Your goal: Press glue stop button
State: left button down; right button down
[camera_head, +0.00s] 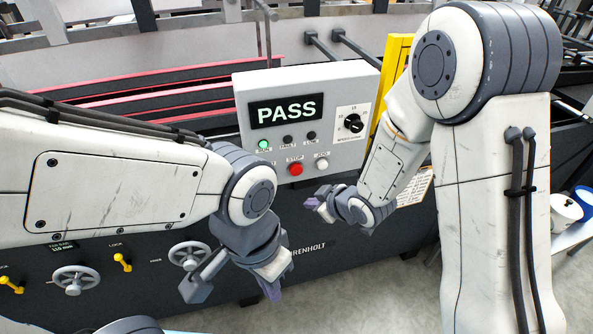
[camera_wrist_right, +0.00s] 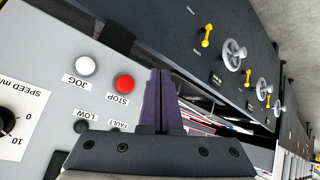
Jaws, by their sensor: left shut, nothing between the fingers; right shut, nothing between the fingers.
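The red STOP button (camera_head: 295,169) sits at the bottom of the light grey control panel (camera_head: 365,85), between a partly hidden label and the white JOG button (camera_head: 322,163). In the right wrist view the red STOP button (camera_wrist_right: 124,84) is just left of my shut purple fingers (camera_wrist_right: 160,100). My right gripper (camera_head: 313,203) is shut and empty, below and a little right of the button in the head view. My left gripper (camera_head: 272,290) is shut and empty, pointing down lower in front of the machine. Contact with the button is not visible.
The panel has a PASS display (camera_head: 286,111), a lit green RUN lamp (camera_head: 263,144), two dark lamps and a speed dial (camera_head: 353,122). A yellow post (camera_head: 397,55) stands right of it. Handwheels (camera_head: 76,280) and yellow levers (camera_head: 122,262) line the machine front. Floor is clear below.

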jog(key=shift+w, duration=0.15)
jog(key=p, duration=0.3)
send_near(294, 175)
jog(key=shift+w+a+f, duration=0.3)
jog(key=shift+f, duration=0.45)
jog(key=shift+w+a+f, duration=0.35)
jog(key=shift+f, duration=0.4)
jog(key=shift+w+a+f, duration=0.3)
jog(key=shift+f, duration=0.5)
jog(key=shift+w, duration=0.15)
jog(key=shift+w+a, duration=0.15)
jog(key=shift+w, duration=0.15)
jog(key=shift+w+a, duration=0.15)
jog(key=shift+w, duration=0.3)
dwell(0.8)
dwell(0.4)
jog(key=shift+s+d, duration=0.3)
jog(key=shift+s, duration=0.55)
